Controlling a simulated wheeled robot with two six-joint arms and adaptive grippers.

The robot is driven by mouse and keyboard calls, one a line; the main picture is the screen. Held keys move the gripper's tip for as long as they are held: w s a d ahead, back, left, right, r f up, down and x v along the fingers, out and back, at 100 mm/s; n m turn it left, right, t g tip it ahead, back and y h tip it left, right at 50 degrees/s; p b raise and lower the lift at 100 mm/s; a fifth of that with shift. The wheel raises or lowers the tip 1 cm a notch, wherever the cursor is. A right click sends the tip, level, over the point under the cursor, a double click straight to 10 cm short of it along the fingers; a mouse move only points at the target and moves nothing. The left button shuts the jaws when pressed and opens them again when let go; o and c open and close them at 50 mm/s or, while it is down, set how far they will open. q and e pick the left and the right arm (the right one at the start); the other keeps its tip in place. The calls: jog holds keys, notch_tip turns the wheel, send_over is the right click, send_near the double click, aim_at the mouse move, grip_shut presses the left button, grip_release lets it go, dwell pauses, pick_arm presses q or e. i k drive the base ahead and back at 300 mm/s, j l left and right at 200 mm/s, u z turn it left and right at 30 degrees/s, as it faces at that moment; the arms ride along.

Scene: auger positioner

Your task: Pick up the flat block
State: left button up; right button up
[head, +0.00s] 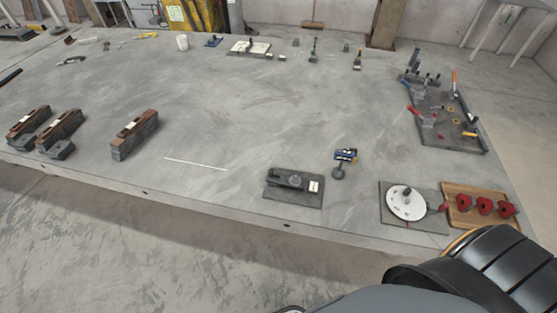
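No gripper of mine shows in the head view; only dark, rounded parts, apparently of my own body, fill the lower right corner. I cannot tell for sure which thing is the flat block. A low dark grey plate (273,195) lies near the front edge of the table, with a small grey fixture (290,180) and a white label on it. On the left stand several long brown-and-grey blocks, one (134,135) apart from the others (60,129). Nothing is seen holding any of them.
The grey table (240,110) is broad, with its middle clear. A white disc (406,202) on a plate and a wooden board (460,192) with red knobs sit front right. A dark tray (455,140) with clamps lies behind them. Small tools line the back.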

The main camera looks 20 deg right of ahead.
aim_at(313, 187)
jog(key=z, duration=1.05)
jog(key=i+l+u, duration=0.1)
jog(key=l+u, duration=0.45)
jog(key=u, duration=0.15)
jog(key=i+l+u, duration=0.1)
jog(key=l+u, duration=0.25)
